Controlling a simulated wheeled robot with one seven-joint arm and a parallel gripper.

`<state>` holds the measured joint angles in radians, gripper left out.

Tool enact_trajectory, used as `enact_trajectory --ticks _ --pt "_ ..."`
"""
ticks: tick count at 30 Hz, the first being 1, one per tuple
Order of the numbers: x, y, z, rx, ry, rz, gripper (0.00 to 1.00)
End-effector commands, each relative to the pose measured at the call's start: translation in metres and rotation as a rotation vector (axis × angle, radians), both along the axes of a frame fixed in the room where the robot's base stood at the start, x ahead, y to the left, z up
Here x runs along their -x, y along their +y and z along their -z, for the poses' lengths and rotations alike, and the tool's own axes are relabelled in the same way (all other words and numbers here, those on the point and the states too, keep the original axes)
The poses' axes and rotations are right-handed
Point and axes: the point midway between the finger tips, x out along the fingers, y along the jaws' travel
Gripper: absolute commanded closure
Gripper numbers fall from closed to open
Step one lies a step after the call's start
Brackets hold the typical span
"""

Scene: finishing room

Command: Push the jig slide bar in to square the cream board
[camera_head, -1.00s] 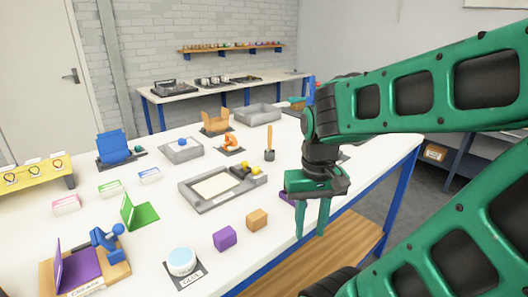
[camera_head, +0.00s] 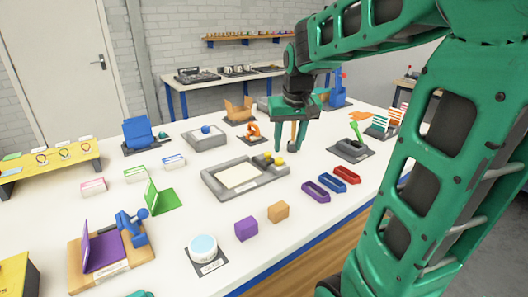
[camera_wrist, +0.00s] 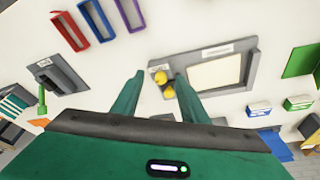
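The grey jig (camera_head: 212,184) lies on the white table with the cream board (camera_head: 240,176) flat inside it. At its right end are two yellow knobs (camera_head: 279,160), which seem to belong to the slide bar; the bar itself is hard to make out. My gripper (camera_head: 290,147) is open and empty, pointing down above the table just behind and right of the knobs. In the wrist view, the knobs (camera_wrist: 160,78) appear between my two fingertips, and the cream board (camera_wrist: 213,72) lies to their right. I cannot tell any contact.
Purple (camera_head: 316,191), red (camera_head: 331,182) and blue (camera_head: 347,174) frames lie right of the jig. A purple block (camera_head: 246,228) and an orange block (camera_head: 278,211) stand in front. A grey fixture with a green lever (camera_head: 352,148) is further right. An orange clamp (camera_head: 253,131) stands behind.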

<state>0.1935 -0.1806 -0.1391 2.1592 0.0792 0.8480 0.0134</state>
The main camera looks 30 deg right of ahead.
Motion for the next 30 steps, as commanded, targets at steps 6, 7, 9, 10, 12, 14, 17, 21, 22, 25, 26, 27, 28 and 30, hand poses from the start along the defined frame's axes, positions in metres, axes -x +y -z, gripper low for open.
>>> enact_trajectory --ticks 6,7,9,10,12,14,17,21,22,25,26,27,28,30 --pt "-0.069 0.003 -0.017 0.026 -0.078 -0.049 0.60" --pt "-0.072 0.004 -0.017 0.026 -0.083 -0.052 0.60" --pt "-0.078 0.004 -0.015 0.027 -0.088 -0.055 0.60" --pt "-0.079 0.004 -0.012 0.027 -0.087 -0.056 0.60" --pt "-0.082 0.004 -0.005 0.027 -0.086 -0.056 0.60" --pt "-0.084 0.003 0.004 0.026 -0.085 -0.056 0.60" --pt "-0.090 0.001 0.021 0.026 -0.083 -0.057 0.60" --pt "-0.099 -0.002 0.044 0.026 -0.084 -0.057 0.60" --pt "-0.101 -0.003 0.048 0.026 -0.084 -0.057 0.60" --pt "-0.106 -0.004 0.062 0.027 -0.085 -0.058 0.60" --pt "-0.108 -0.005 0.065 0.027 -0.084 -0.058 0.60" --pt "-0.109 -0.005 0.069 0.026 -0.085 -0.058 0.60" --pt "-0.110 -0.006 0.071 0.027 -0.086 -0.058 0.60" --pt "-0.112 -0.006 0.076 0.027 -0.087 -0.058 0.60"
